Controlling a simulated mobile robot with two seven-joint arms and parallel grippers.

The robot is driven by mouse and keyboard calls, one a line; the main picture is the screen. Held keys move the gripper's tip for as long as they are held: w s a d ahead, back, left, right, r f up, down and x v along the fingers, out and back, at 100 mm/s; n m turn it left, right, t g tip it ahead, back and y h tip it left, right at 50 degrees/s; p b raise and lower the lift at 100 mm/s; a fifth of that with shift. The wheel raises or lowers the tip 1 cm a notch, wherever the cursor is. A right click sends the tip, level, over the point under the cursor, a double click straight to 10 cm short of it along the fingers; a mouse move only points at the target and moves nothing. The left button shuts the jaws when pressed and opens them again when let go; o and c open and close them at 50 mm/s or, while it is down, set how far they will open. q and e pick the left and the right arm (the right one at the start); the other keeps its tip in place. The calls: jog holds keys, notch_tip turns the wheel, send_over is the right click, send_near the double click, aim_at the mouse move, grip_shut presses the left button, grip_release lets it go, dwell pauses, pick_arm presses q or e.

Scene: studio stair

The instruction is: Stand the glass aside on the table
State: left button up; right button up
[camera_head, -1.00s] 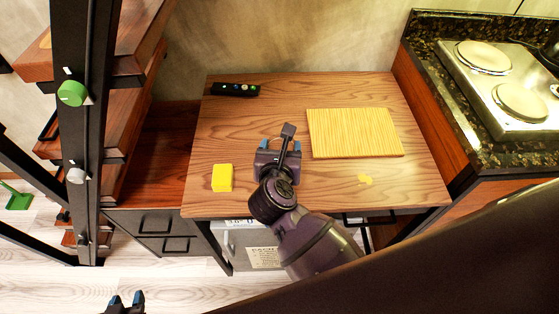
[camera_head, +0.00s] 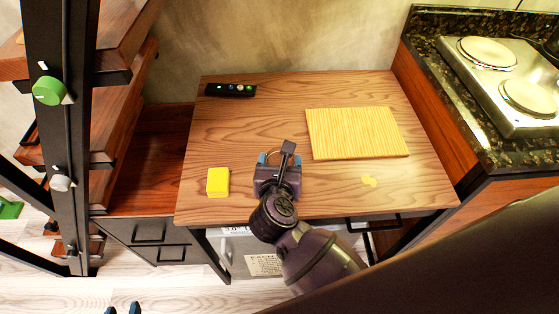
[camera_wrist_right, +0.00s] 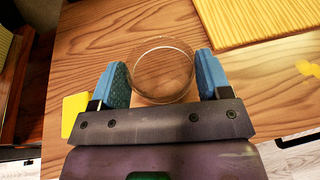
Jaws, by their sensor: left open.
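The clear glass (camera_wrist_right: 162,70) shows as a round rim between the blue fingertips of my right gripper (camera_wrist_right: 162,78) in the right wrist view. Both fingers sit against its sides with no clear gap, so the gripper is shut on it. In the head view the glass rim (camera_head: 272,156) shows faintly at my right gripper (camera_head: 279,160), over the front middle of the wooden table (camera_head: 235,130). I cannot tell whether the glass base touches the table. My left gripper (camera_head: 122,310) is open at the bottom edge, off the table; only its blue tips show.
A yellow block (camera_head: 218,182) lies left of my right gripper. A striped board (camera_head: 355,133) lies right, with a yellow patch (camera_head: 369,181) in front. A black remote-like strip (camera_head: 231,90) lies at the back left. A stove counter (camera_head: 480,110) stands right, a shelf post (camera_head: 62,140) left.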

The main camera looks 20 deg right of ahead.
jog(key=o, duration=0.3)
jog(key=v, duration=1.2)
jog(key=shift+r, duration=0.25)
